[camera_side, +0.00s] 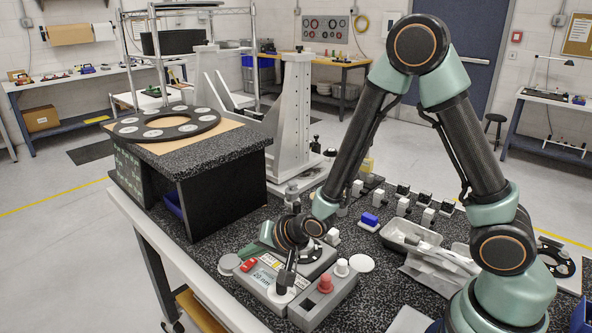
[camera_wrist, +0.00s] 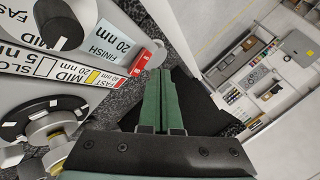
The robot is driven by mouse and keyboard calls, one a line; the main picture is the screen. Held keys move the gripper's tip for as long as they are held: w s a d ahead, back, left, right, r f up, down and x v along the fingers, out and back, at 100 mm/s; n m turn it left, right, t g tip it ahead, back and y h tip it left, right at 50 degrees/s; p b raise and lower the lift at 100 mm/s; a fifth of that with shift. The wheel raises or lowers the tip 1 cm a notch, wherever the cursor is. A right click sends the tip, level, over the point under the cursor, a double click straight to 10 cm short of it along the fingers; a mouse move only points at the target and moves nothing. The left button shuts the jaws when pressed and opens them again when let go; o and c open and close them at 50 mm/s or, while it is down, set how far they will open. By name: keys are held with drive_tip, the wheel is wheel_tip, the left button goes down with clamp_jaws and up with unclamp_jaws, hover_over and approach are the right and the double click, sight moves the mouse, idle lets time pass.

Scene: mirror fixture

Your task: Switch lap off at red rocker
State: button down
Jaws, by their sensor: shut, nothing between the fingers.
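The red rocker (camera_side: 248,265) sits at the left end of a grey control box (camera_side: 283,303) on the speckled bench. In the wrist view the red rocker (camera_wrist: 142,62) is at the box's edge, just left of my fingertips. My gripper (camera_side: 246,250) has green fingers, pressed together with nothing between them. In the wrist view the gripper (camera_wrist: 161,72) points up the picture, with its tips close beside the rocker. I cannot tell whether they touch it. The box's label panel (camera_wrist: 115,42) reads FINISH 20 nm. The rocker's position is too small to read.
A dark knob (camera_wrist: 60,25) is at the wrist view's upper left. A raised black stand (camera_side: 215,180) carries a ring with pale discs (camera_side: 168,123).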

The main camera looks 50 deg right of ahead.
drive_tip(key=shift+d+r, duration=0.25)
drive_tip(key=shift+r, duration=1)
drive_tip(key=shift+d+r, duration=0.25)
drive_tip(key=shift+r, duration=0.95)
drive_tip(key=s+d+r+n+g+h, duration=0.1)
drive_tip(key=s+d+r+n+g, duration=0.1)
drive_tip(key=s+d+r+n, duration=0.2)
drive_tip(key=s+d+r+n+g+h, duration=0.1)
drive_tip(key=s+d+r+n, duration=0.4)
drive_tip(key=s+r, duration=0.5)
drive_tip(key=shift+s+r+g, duration=0.25)
drive_tip(key=shift+s+g, duration=0.15)
drive_tip(key=shift+s, duration=0.45)
